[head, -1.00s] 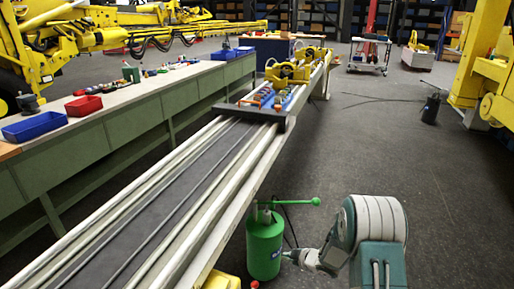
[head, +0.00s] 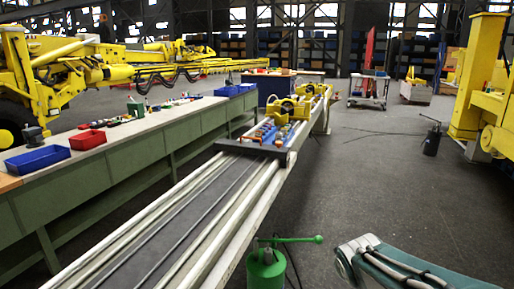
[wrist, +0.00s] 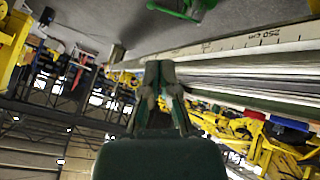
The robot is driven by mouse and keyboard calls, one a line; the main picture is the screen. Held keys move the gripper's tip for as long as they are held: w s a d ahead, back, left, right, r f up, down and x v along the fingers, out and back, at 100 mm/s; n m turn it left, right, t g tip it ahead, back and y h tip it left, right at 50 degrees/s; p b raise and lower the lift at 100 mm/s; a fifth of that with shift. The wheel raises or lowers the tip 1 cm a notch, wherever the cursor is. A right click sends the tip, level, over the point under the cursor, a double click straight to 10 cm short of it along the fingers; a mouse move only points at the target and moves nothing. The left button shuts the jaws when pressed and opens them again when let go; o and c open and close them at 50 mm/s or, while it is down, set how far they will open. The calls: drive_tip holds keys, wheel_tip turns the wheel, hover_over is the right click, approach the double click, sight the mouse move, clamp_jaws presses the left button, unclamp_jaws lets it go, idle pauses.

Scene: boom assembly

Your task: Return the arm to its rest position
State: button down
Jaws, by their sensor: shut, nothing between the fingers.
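My arm shows at the lower right of the head view as a grey-green link with cables along it. My gripper is outside the head view. In the wrist view my gripper (wrist: 160,72) is shut with nothing held, its fingers close together. The wrist view is tilted, with the pale boom (wrist: 240,48) with a printed length scale behind the fingers. I see no contact between the gripper and the boom.
The long boom (head: 221,218) runs beside my arm. A green hand pump (head: 266,270) stands between them. A green workbench (head: 124,161) carries a blue bin (head: 38,160) and a red bin (head: 88,140). Open floor (head: 385,180) lies at right.

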drive_tip(key=s+a+r+m+g+y, duration=0.1)
drive_tip(key=s+a+m, duration=0.1)
drive_tip(key=s, duration=0.8)
drive_tip(key=s+a+r+m+g+y, duration=0.1)
drive_tip(key=s+a+m, duration=0.1)
drive_tip(key=s, duration=0.8)
drive_tip(key=shift+s+a+r+g, duration=0.15)
drive_tip(key=shift+a+r+g, duration=0.05)
drive_tip(key=shift+g, duration=0.2)
drive_tip(key=shift+a, duration=0.1)
